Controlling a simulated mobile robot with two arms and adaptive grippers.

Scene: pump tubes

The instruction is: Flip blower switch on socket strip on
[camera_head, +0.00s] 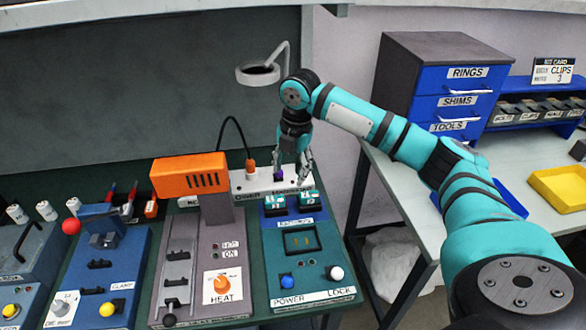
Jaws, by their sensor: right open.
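The white socket strip (240,184) lies at the back of the green bench, behind the teal power-and-lock unit. An orange plug (250,166) with a black cable sits in it, and printed labels run along its front. A small dark purple part (279,176) shows on the strip just left of my fingers; I cannot tell whether it is the blower switch or its position. My right gripper (294,180) points down over the right part of the strip with its fingers apart and nothing seen between them. Contact with the strip cannot be told. My left gripper is not in view.
An orange heater head (189,175) stands left of the strip. The teal unit (302,260) is in front of it. A round lamp (258,73) rises behind my right wrist. Blue drawers (455,80) and a yellow tray (560,188) are on the right table.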

